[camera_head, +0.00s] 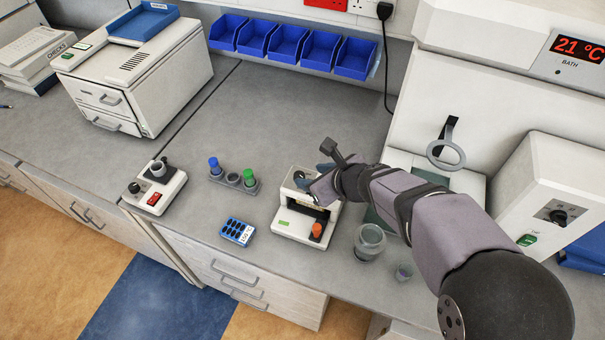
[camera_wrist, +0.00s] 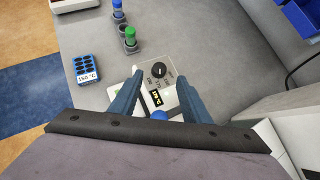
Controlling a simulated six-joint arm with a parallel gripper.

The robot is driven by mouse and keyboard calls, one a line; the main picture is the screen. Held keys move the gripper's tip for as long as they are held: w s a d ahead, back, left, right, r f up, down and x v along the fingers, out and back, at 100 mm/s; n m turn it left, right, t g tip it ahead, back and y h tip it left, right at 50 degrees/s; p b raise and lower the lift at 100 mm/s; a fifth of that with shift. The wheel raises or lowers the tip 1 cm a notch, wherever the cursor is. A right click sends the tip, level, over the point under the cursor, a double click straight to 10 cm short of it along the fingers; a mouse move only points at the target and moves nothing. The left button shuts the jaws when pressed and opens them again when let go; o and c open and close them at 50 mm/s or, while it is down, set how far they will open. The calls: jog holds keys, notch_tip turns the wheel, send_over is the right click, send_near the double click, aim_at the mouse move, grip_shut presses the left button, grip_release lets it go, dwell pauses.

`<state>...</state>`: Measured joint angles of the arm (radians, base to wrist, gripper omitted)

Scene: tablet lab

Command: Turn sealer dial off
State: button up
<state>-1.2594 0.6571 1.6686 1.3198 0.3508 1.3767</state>
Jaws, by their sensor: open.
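A blue block reading 150 °C (camera_wrist: 87,70) and a rack with blue and green-capped vials (camera_head: 233,180) stand left. A second white device with a red switch (camera_head: 155,188) is farther left.

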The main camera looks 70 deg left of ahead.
aim_at(299, 175)
jog(key=shift+m, duration=0.6)
jog(key=shift+f, duration=0.15)
jog(key=shift+p+x, duration=1.2)
jog(key=shift+x, duration=2.35)
jog(key=shift+c, duration=0.3)
jog(key=c, duration=1)
